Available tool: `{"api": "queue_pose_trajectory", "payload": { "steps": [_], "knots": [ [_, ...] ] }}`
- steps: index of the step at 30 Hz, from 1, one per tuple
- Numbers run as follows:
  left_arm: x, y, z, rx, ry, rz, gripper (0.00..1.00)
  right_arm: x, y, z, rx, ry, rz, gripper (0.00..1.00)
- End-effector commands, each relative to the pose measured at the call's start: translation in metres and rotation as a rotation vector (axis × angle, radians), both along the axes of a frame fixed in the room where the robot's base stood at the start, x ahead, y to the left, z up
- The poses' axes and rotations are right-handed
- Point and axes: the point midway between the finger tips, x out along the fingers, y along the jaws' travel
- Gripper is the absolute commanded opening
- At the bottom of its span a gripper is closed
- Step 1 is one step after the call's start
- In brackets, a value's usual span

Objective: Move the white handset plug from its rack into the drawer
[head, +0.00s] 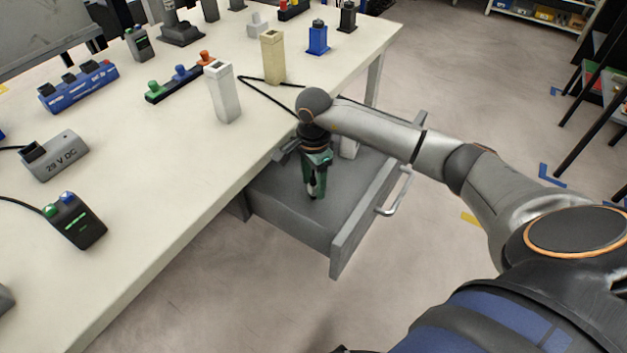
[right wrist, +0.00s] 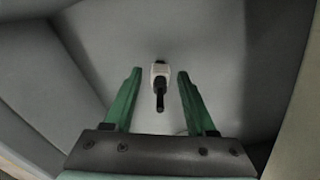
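The white handset plug (right wrist: 161,70) shows in the right wrist view as a small white block with a black stem. It is over or on the grey drawer floor; I cannot tell its exact height. My right gripper (right wrist: 158,80) is open, with a green finger on each side of the plug and a gap to both. In the head view the right gripper (head: 315,184) points down inside the open drawer (head: 290,208), and the plug is mostly hidden by the fingers. A white rack (head: 224,98) stands upright on the table with a dark opening on top. My left gripper is out of view.
The table (head: 150,200) holds a beige rack (head: 273,60), a blue holder (head: 318,40), a black holder (head: 347,17) and several electrical boxes. The drawer's front panel and handle (head: 396,192) stand out from the table edge. A white piece (head: 349,148) shows behind my arm.

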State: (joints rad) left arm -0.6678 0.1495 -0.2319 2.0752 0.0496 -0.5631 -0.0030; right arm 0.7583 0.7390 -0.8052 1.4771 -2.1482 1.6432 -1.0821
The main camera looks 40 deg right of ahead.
Motion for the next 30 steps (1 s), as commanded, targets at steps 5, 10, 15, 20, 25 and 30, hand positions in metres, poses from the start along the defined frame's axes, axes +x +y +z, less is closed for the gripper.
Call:
{"api": "queue_pose_trajectory", "payload": {
  "steps": [5,10,15,20,25,30],
  "knots": [
    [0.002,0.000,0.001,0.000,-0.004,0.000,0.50,0.000,0.000,0.000,0.000,0.000,0.000,0.56],
    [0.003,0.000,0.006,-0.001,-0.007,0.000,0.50,0.001,0.000,0.010,0.000,-0.003,0.000,0.56],
    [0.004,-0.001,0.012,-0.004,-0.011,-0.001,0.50,0.001,-0.001,0.043,-0.001,-0.006,0.000,0.56],
    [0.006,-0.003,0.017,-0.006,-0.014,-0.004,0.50,0.001,-0.001,0.079,-0.001,-0.005,0.000,0.56],
    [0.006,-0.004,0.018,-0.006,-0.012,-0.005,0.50,0.001,-0.001,0.107,-0.001,-0.003,0.000,0.56],
    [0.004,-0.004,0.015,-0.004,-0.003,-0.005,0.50,0.000,-0.001,0.121,-0.001,0.000,-0.001,0.56]
  ]
}}
